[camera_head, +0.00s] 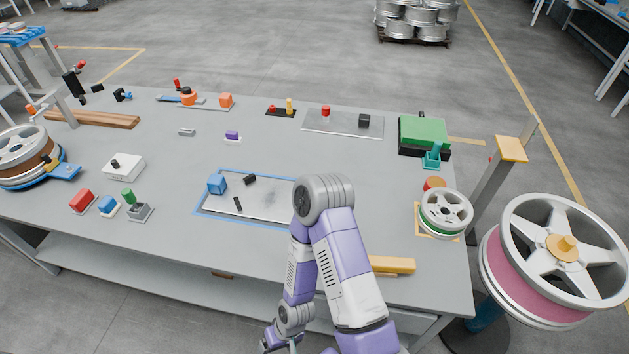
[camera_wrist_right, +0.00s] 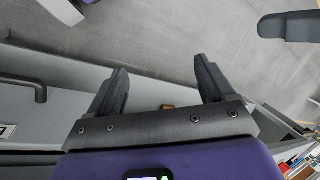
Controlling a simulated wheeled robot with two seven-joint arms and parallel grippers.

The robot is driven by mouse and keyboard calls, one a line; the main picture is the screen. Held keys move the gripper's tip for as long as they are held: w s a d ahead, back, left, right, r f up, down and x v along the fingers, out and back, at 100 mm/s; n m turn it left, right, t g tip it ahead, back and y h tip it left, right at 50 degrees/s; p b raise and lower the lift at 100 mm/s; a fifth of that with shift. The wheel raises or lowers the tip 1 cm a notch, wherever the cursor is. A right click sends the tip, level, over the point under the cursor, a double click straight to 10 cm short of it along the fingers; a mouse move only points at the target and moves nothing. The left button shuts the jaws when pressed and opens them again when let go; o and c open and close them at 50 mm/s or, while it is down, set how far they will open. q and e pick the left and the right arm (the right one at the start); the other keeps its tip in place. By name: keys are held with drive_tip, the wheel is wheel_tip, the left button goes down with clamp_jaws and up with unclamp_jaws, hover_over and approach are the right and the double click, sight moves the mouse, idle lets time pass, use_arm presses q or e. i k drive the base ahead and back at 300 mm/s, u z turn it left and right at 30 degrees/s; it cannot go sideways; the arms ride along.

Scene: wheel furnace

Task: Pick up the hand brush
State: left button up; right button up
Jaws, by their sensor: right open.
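I cannot surely make out the hand brush. A yellow wooden bar (camera_head: 393,265) with a thin pale strip beneath lies at the table's front edge, right of my right arm, and may be it. My arm hides its left end. My right arm is folded, with its elbow over the front middle of the table and its forearm reaching back down. My right gripper (camera_wrist_right: 160,66) is open and empty in the right wrist view, with floor behind its fingers. In the head view its wrist is low near the bottom edge, the fingers cut off. My left gripper is out of view.
A small wheel (camera_head: 446,211) sits at the table's right, and a large pink-rimmed wheel (camera_head: 540,262) stands beyond. A dark handle (camera_wrist_right: 38,88) shows left of the gripper.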

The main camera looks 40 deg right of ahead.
sight(387, 266)
drive_tip(key=z, duration=2.1)
